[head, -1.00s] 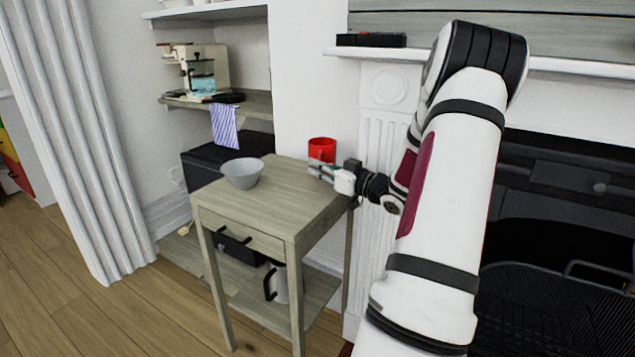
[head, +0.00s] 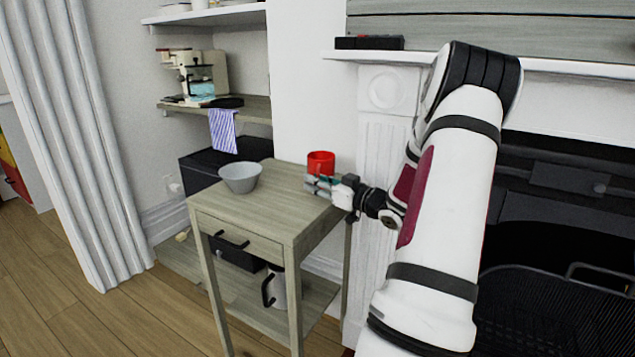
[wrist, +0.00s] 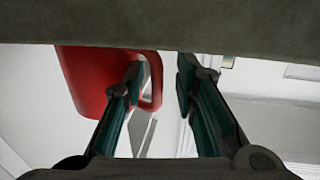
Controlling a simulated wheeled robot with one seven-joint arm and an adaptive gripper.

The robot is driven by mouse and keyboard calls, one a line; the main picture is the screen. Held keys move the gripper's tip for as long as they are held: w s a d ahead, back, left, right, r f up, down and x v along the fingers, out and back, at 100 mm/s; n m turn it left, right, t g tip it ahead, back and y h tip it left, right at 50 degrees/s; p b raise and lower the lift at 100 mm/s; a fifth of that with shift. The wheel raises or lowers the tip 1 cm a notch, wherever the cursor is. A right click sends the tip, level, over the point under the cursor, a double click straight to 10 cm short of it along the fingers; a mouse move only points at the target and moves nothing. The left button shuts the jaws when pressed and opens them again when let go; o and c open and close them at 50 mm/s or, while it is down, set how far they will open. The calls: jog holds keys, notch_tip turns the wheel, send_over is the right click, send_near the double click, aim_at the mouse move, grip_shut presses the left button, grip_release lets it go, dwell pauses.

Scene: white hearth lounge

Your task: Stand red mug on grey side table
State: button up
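The red mug (head: 321,162) stands upright at the back right of the grey side table (head: 262,207) in the head view. My gripper (head: 312,186) is just in front of it, low over the table top. In the wrist view the mug (wrist: 84,78) is at the left, seen upside down against the table top (wrist: 160,25). Its handle reaches into the gap between the fingers of my gripper (wrist: 160,78). The fingers are apart, with clear space between the handle and the right finger. The left finger overlaps the handle; I cannot tell whether they touch.
A grey bowl (head: 240,178) stands on the table's left part. A white mantel (head: 450,60) is behind my arm. The front of the table top is clear.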

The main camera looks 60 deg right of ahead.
jog(key=shift+r, duration=0.25)
jog(key=s+a+p, duration=0.1)
jog(key=s+p, duration=0.2)
jog(key=s, duration=0.9)
jog(key=shift+a, duration=0.2)
jog(key=shift+f, duration=0.1)
